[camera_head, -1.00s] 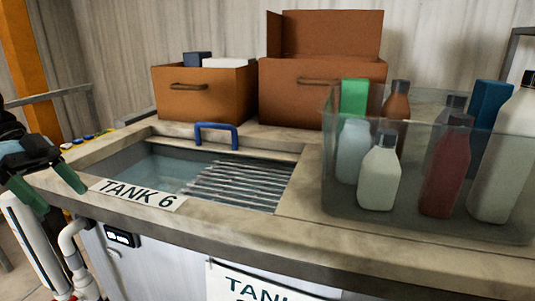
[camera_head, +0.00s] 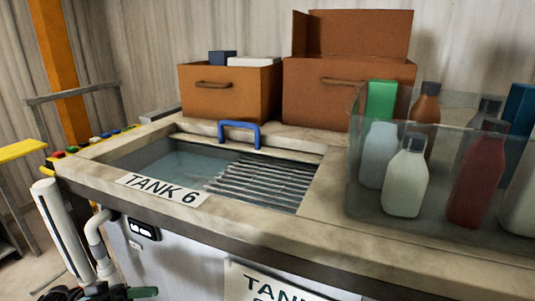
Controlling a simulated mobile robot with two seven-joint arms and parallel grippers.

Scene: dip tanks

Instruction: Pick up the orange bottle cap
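I cannot make out an orange bottle cap. Small round coloured pieces, one of them red (camera_head: 57,154), sit in a row on a yellow strip behind the tank's left end; they are too small to identify. An orange-brown bottle (camera_head: 425,108) with a dark cap stands in the clear bin (camera_head: 352,185) at right. My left gripper (camera_head: 120,292) shows only in part at the bottom left edge, a dark body with a green finger. It is well below the counter, and its opening is hidden. My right gripper is out of view.
The tank labelled TANK 6 (camera_head: 160,188) holds water, a metal grate (camera_head: 262,180) and a blue handle (camera_head: 240,132). Two brown boxes (camera_head: 230,92) (camera_head: 345,95) stand behind it. Several bottles fill the bin. The counter's front rim (camera_head: 300,228) is clear. A yellow-topped stand (camera_head: 22,149) is at left.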

